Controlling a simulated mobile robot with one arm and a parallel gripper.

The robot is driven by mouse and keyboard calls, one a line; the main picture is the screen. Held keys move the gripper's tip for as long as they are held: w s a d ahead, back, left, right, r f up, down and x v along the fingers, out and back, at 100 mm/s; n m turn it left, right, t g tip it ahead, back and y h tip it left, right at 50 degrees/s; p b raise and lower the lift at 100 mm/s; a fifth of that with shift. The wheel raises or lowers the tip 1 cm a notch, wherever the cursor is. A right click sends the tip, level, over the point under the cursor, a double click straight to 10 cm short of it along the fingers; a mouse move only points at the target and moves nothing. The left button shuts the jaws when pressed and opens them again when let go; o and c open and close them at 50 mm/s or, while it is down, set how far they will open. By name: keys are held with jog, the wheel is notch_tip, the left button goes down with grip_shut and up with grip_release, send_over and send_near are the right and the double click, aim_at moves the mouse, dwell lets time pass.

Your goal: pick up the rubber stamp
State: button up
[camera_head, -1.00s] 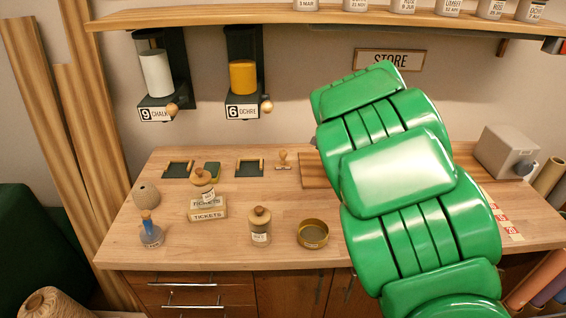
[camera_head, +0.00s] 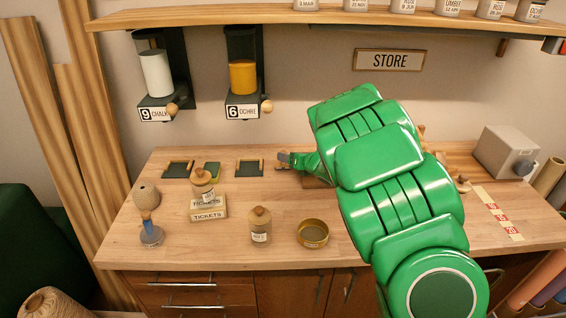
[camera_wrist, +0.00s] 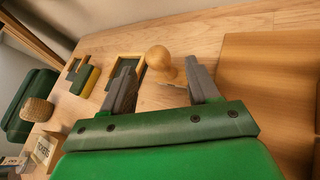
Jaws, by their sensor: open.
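The rubber stamp (camera_wrist: 159,57) has a round wooden knob and shows in the wrist view between and a little beyond my two fingertips. Its lower part is hard to make out there. My gripper (camera_wrist: 159,68) is open, with one grey finger on each side of the knob and a gap visible on both sides. In the head view my gripper (camera_head: 285,157) is at the back of the table, at the stamp's place, and covers most of the stamp.
A wooden board (camera_wrist: 262,85) lies just right of the stamp. Small dark frames (camera_head: 249,168) lie to its left. A brass tin (camera_head: 312,233), a lidded jar (camera_head: 260,227) and ticket blocks (camera_head: 208,211) stand nearer the front. A shelf (camera_head: 270,14) runs above.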

jog(key=shift+x, duration=2.5)
jog(key=shift+s+f, duration=0.1)
jog(key=c, duration=1)
